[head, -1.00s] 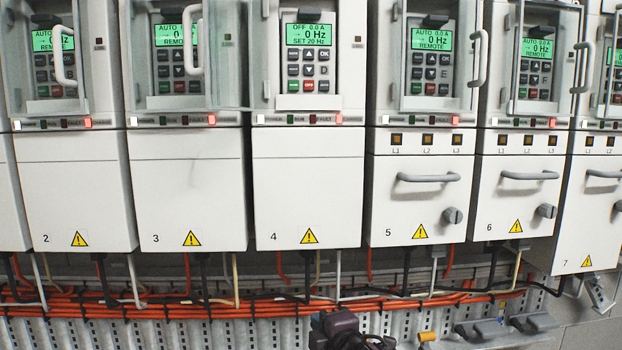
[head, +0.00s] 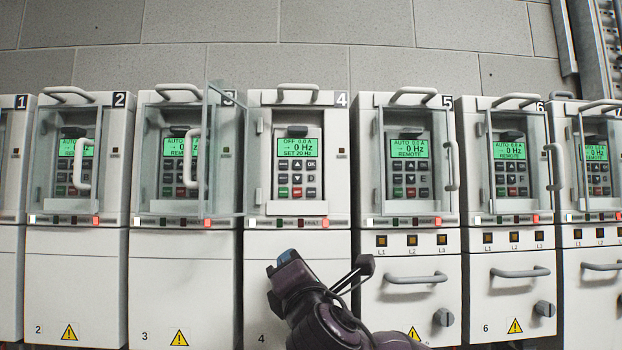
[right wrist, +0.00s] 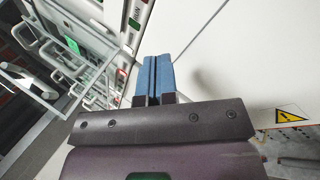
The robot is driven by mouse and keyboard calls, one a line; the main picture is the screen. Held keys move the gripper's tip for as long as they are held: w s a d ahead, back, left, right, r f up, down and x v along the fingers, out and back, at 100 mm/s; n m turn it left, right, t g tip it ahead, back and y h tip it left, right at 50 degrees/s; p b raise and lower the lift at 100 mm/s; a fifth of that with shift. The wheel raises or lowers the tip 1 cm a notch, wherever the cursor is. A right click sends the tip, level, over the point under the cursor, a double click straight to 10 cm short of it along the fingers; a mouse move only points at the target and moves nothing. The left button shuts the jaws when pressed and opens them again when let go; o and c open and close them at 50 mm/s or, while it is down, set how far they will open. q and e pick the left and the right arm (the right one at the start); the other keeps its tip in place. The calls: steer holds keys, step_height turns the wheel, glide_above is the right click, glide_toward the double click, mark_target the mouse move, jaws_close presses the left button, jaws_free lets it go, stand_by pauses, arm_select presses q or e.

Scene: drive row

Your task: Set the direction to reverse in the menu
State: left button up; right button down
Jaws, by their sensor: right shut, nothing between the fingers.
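Drive 4 (head: 330,215) stands in the middle of the row with its keypad uncovered. Its green display (head: 297,148) reads OFF, 0.0 A, 0 Hz, SET 20 Hz; no menu shows. Below the display is the keypad (head: 297,178), with arrow keys, an OK key, a green key and a red key. My right gripper (head: 287,256) is shut and empty in front of drive 4's lower cover, below the keypad. Its blue fingertips (right wrist: 153,65) are together in the right wrist view, apart from the keys. My left gripper is out of view.
A clear door (head: 225,150) stands swung out at drive 4's left, over drive 3's side. Drives 2, 3, 5 and 6 have clear doors with handles over their keypads. A handle (head: 415,278) juts from drive 5's lower front. The space before drive 4's keypad is clear.

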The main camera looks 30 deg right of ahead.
mark_target(316, 162)
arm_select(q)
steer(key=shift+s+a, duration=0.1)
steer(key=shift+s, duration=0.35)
arm_select(e)
steer(key=s+r+t+h, duration=0.1)
steer(key=s+r+h, duration=0.2)
steer(key=r, duration=0.5)
steer(key=s+r+t+h, duration=0.1)
steer(key=s+r+h, duration=0.2)
steer(key=r, duration=0.6)
steer(key=s, duration=0.2)
steer(key=shift+s+a+n+t, duration=0.15)
steer(key=shift+s+n+t, duration=0.15)
steer(key=shift+s+n, duration=0.1)
steer(key=shift+w, duration=0.15)
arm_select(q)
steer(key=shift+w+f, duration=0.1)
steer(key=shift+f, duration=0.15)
arm_select(e)
steer(key=shift+w+d, duration=0.8)
steer(key=shift+w, duration=0.45)
steer(key=shift+w+d, duration=0.75)
steer(key=shift+w, duration=0.45)
steer(key=shift+w+d, duration=0.8)
steer(key=shift+w, duration=0.45)
steer(key=shift+w, duration=0.15)
steer(key=shift+w+d, duration=0.2)
steer(key=shift+w, duration=0.05)
